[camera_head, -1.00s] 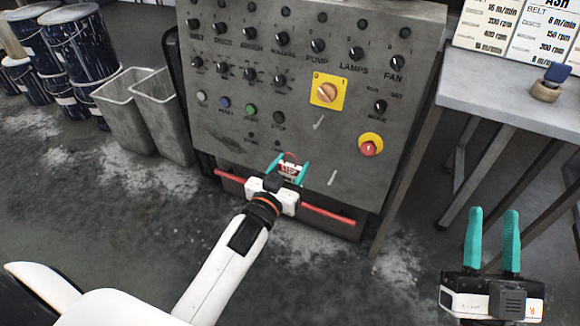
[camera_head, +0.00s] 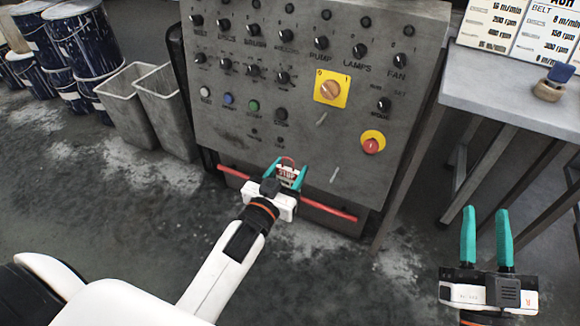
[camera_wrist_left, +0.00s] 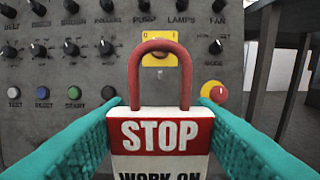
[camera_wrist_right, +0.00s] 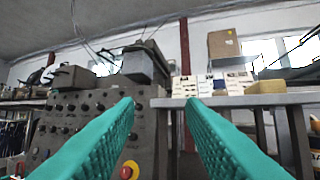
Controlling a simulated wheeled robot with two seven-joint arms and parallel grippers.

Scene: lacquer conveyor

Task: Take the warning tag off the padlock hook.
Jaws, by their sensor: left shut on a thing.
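The warning tag (camera_head: 288,177) is a red and white plate with a red loop at its top. In the left wrist view the tag (camera_wrist_left: 161,140) reads STOP above WORK ON, and its red loop stands upright. My left gripper (camera_head: 288,174) is shut on the tag, with one teal finger at each side edge. It holds the tag in front of the lower part of the grey control panel (camera_head: 225,150). I cannot pick out the padlock hook for certain, nor tell whether the loop touches anything. My right gripper (camera_head: 486,238) is open and empty at the lower right.
The panel carries knobs, a yellow-backed rotary switch (camera_head: 331,88) and a red stop button (camera_head: 371,143). A red bar (camera_head: 325,210) runs along its lower front. A grey table (camera_head: 490,100) stands at the right, and grey bins (camera_head: 130,105) at the left.

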